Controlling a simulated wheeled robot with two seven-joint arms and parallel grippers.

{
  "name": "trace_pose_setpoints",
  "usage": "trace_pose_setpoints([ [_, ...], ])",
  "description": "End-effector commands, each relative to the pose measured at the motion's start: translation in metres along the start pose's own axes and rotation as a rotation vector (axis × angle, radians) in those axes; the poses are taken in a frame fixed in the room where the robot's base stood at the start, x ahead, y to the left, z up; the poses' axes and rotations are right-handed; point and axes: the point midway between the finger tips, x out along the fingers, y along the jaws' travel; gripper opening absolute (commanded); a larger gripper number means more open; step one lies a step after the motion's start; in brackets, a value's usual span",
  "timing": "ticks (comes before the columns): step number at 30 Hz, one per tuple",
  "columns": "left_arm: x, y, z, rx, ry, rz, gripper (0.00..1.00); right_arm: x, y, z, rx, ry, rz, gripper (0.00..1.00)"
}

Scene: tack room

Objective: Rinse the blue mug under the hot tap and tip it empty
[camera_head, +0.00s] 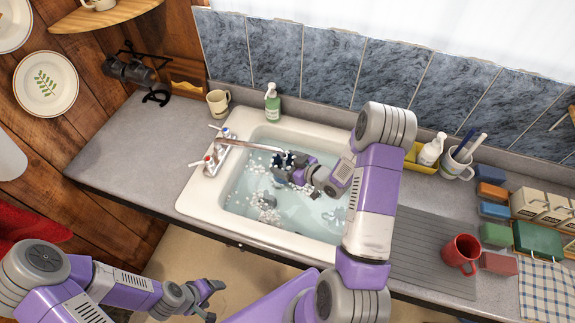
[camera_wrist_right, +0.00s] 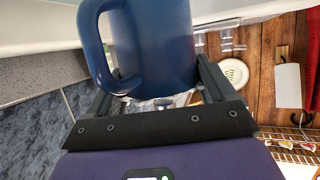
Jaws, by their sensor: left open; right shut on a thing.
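The blue mug (camera_wrist_right: 160,45) fills the top of the right wrist view, its handle on the left. My right gripper (camera_head: 284,172) is shut on it over the sink. In the head view only a small dark part of the mug (camera_head: 283,158) shows by the spout end. Whether water runs or is in the mug cannot be told. The tap (camera_head: 236,143) stands on the sink's left rim, with a red-marked handle (camera_head: 207,160) and a blue-marked one (camera_head: 225,131). The white sink (camera_head: 205,192) holds water and foam. My left gripper (camera_head: 210,300) is open and empty, in front of the counter.
A cream mug (camera_head: 218,103) and green soap bottle (camera_head: 272,103) stand behind the sink. Sponges and boxes crowd the far right. The left counter (camera_head: 125,155) is mostly clear.

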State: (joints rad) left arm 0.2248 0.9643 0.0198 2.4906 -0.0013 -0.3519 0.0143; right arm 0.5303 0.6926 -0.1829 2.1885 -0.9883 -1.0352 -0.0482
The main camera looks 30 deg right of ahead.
Motion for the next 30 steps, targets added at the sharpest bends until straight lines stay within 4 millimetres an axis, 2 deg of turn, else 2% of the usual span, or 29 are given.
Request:
trace_pose_setpoints([
  [14, 0.000, 0.000, 0.000, 0.000, 0.000, 0.000, 0.72, 0.000, 0.000, -0.001, -0.001, 0.004, 0.000, 0.34],
  [30, 0.003, -0.001, 0.000, 0.000, 0.000, 0.000, 0.72, -0.011, 0.005, 0.003, -0.002, 0.004, 0.000, 0.34],
])
